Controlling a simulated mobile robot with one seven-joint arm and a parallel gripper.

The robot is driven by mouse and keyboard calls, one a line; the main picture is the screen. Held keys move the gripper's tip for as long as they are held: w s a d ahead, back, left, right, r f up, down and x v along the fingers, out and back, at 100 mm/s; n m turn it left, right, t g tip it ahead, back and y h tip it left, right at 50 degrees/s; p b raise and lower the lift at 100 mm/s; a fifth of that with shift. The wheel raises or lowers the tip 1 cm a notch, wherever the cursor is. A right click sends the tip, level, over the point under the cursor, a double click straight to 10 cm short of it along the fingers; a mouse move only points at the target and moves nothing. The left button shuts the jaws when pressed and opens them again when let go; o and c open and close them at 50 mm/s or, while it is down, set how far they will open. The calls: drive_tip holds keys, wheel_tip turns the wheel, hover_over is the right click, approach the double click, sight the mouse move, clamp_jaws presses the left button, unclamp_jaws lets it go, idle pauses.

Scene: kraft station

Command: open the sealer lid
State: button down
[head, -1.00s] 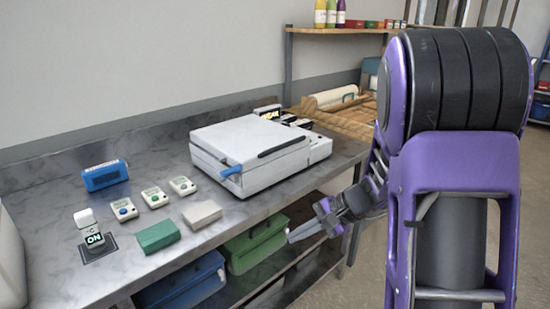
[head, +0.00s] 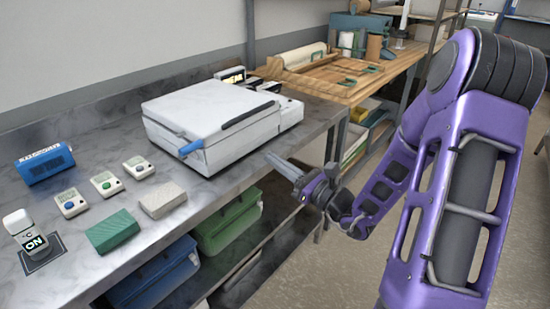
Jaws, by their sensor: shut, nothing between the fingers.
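The sealer (head: 215,125) is a white box on the grey bench, and its lid (head: 210,104) looks closed. The lid has a dark strip along its front right edge and a blue handle (head: 191,148) at its front corner. My gripper (head: 272,158) is shut and empty. It is in front of the bench, to the right of the sealer, apart from it, with its fingers pointing left toward the sealer.
On the grey bench (head: 100,258) are a blue device (head: 45,164), several small white button units, a green block (head: 112,231), a grey block (head: 162,199) and an ON switch (head: 32,236). Green (head: 228,222) and blue bins sit below. A wooden table (head: 345,77) stands behind.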

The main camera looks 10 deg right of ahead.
drive_tip(key=w+a+r, duration=0.4)
drive_tip(key=w+a, duration=0.1)
drive_tip(key=w, duration=0.2)
drive_tip(key=shift+w+a+r, duration=0.2)
drive_tip(key=shift+r, duration=0.1)
drive_tip(key=shift+r, duration=0.1)
